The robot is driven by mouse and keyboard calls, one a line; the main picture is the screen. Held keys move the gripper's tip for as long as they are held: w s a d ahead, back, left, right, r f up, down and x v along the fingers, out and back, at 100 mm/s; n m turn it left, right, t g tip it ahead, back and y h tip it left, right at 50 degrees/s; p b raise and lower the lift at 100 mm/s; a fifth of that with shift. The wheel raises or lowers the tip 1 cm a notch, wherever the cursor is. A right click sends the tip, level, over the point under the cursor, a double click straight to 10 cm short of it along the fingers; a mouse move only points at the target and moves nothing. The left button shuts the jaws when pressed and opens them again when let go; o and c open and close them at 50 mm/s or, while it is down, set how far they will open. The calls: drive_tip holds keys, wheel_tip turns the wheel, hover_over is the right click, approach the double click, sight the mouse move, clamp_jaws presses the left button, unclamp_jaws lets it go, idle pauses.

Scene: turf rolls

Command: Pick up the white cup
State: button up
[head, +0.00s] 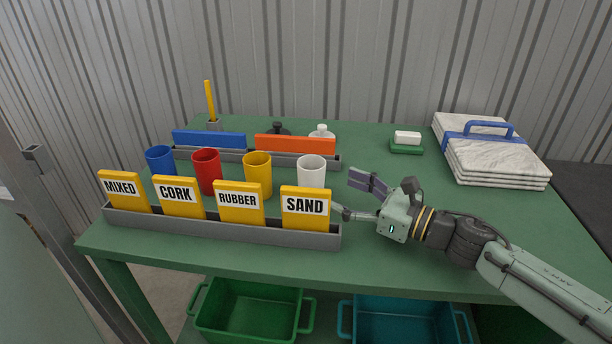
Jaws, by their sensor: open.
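The white cup (311,170) stands upright on the green table, behind the yellow SAND sign (305,204), which hides its lower part. It is the rightmost cup in a row with a yellow cup (257,174), a red cup (206,170) and a blue cup (160,160). My gripper (351,193) is open and empty, just right of the white cup, with its fingers pointing left towards it. The far finger is at about the height of the cup. The near finger is close to the right end of the sign tray. I see no contact with the cup.
A grey tray (222,226) of yellow signs runs along the front edge. Behind the cups, a grey rack (245,156) holds a blue and an orange block. A green sponge holder (406,149) and a white stack (490,161) stand at right.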

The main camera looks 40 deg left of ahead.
sight(323, 180)
drive_tip(key=a, duration=0.3)
drive_tip(key=shift+s+a+r+p, duration=0.15)
drive_tip(key=shift+a+p, duration=0.1)
drive_tip(key=shift+p, duration=0.15)
drive_tip(key=a+p, duration=0.3)
drive_tip(key=a, duration=0.2)
drive_tip(key=shift+w+a, duration=0.2)
drive_tip(key=shift+a, duration=0.05)
drive_tip(key=shift+c, duration=0.2)
drive_tip(key=c, duration=1.3)
drive_tip(key=shift+r, duration=0.1)
